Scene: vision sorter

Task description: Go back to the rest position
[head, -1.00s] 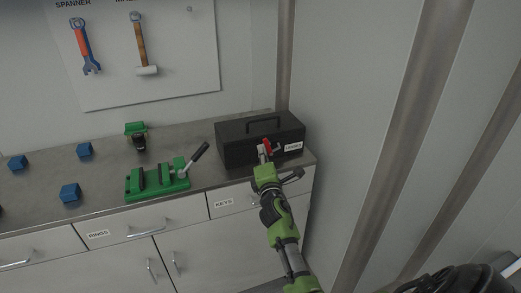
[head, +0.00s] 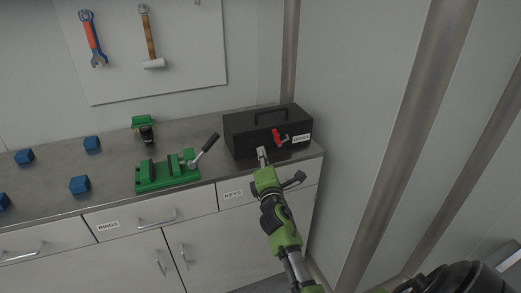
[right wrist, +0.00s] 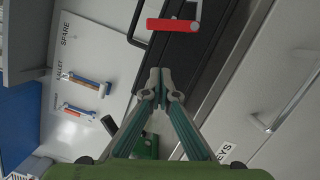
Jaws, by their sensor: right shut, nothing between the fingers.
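My right gripper (head: 262,156) is at the front of the black box (head: 240,142), just left of and below its red latch (head: 277,138). Its fingers are together with nothing between them. In the right wrist view the shut fingertips (right wrist: 158,80) show in the middle, apart in the picture from the red latch (right wrist: 173,25) above them. The right arm reaches up from the bottom of the head view. My left gripper is not in view.
A green vise (head: 166,174) with a lever stands left of the box on the grey worktop (head: 110,178). Several blue blocks (head: 80,185) and a green and black item (head: 143,128) are further left. A wall (head: 370,110) rises close on the right. Drawers (head: 145,218) are below.

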